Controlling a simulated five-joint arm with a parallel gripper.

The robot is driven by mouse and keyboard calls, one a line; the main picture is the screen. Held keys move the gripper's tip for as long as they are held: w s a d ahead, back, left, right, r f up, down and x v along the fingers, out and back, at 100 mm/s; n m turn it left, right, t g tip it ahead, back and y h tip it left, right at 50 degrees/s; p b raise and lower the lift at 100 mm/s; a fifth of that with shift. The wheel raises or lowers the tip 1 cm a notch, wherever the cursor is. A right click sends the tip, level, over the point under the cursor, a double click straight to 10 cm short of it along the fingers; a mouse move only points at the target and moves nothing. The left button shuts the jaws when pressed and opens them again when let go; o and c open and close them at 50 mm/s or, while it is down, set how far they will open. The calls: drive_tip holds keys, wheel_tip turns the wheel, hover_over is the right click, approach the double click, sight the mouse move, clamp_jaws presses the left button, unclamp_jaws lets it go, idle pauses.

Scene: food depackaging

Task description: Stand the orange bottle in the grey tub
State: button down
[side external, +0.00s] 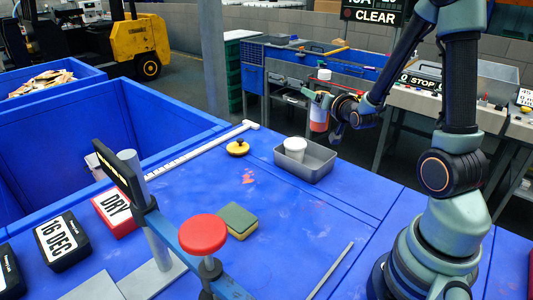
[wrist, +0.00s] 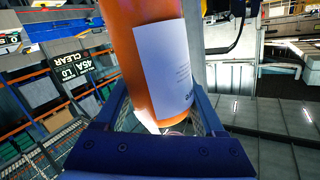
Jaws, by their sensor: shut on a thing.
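The orange bottle (side external: 319,115) has a white cap and a pale label. My gripper (side external: 326,98) is shut on it and holds it nearly upright in the air, above and behind the tub in the side view. The grey tub (side external: 322,172) is a shallow metal tray on the blue table. A white lidded cup (side external: 295,149) stands in its left part; the right part looks empty.
On the blue table (side external: 290,225) are a yellow round knob-like piece (side external: 238,148), a green and yellow sponge (side external: 237,221) and a metal rod. A red-topped post (side external: 203,234) and a sign on a pole stand in front. Blue bins are at left.

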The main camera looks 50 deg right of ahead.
wheel_tip(320, 180, down, 15)
drive_tip(key=shift+r, duration=0.15)
idle(0.6)
unclamp_jaws()
drive_tip(key=shift+s+a, duration=0.1)
drive_tip(key=v, duration=0.7)
drive_tip(key=shift+s, duration=0.1)
idle(0.4)
